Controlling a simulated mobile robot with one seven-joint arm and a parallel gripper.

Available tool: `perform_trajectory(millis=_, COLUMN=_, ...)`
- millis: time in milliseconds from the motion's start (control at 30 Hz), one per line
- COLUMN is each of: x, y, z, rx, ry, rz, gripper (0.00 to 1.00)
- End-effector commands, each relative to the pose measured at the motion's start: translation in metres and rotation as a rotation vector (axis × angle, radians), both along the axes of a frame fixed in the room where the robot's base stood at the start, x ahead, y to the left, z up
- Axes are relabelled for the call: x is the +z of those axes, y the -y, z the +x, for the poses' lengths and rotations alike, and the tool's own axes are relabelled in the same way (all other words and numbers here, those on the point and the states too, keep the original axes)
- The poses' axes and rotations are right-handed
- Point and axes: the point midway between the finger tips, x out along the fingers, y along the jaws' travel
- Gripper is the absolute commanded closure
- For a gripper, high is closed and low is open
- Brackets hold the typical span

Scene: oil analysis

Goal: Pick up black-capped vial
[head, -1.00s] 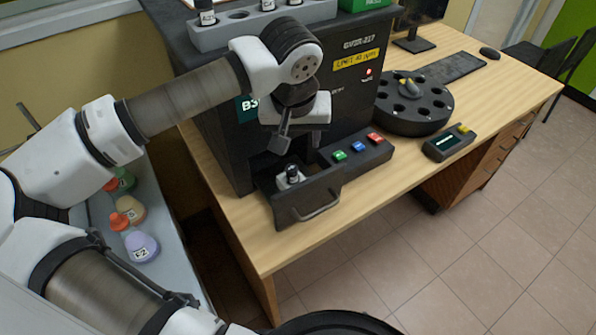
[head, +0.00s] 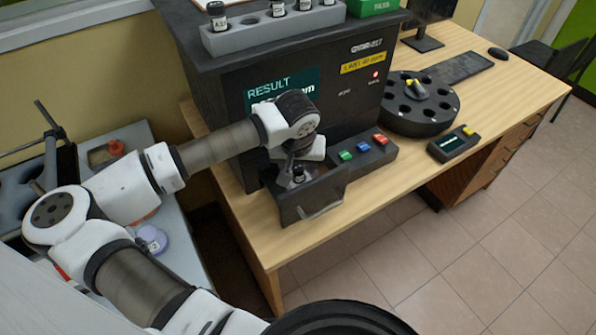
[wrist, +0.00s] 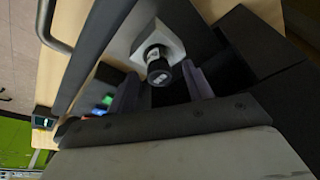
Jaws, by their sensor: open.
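The black-capped vial (wrist: 158,69) stands in a pale square holder (wrist: 150,42) inside the open drawer (head: 318,196) of the dark analyzer. In the wrist view its cap faces the camera, and it sits between the ends of my two gripper fingers. My gripper (wrist: 165,85) is open, with one finger on each side of the vial and no clear contact. In the head view the vial (head: 298,174) shows just below my gripper, which partly hides it.
Green, blue and red buttons (head: 363,147) sit right of the drawer. Other capped vials stand in a grey rack (head: 240,38) on the analyzer. A black carousel (head: 420,110) and a small meter (head: 452,143) stand to the right. Bare desk shows in front.

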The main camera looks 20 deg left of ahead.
Motion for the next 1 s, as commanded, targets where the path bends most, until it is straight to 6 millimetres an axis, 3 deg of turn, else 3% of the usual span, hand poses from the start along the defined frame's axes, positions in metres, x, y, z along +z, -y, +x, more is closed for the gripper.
perform_trajectory(millis=133, x=-0.0119, y=-0.0002, z=0.0031, rx=-0.001, ry=0.001, rz=-0.002, gripper=0.49)
perform_trajectory(millis=367, x=-0.0139, y=-0.0005, z=0.0033, rx=-0.002, ry=0.0, rz=0.0, gripper=0.49)
perform_trajectory(millis=733, x=-0.0135, y=-0.0004, z=0.0033, rx=-0.001, ry=0.0, rz=0.0, gripper=0.97)
perform_trajectory(millis=1000, x=-0.0122, y=-0.0007, z=0.0034, rx=-0.001, ry=0.001, rz=0.001, gripper=0.97)
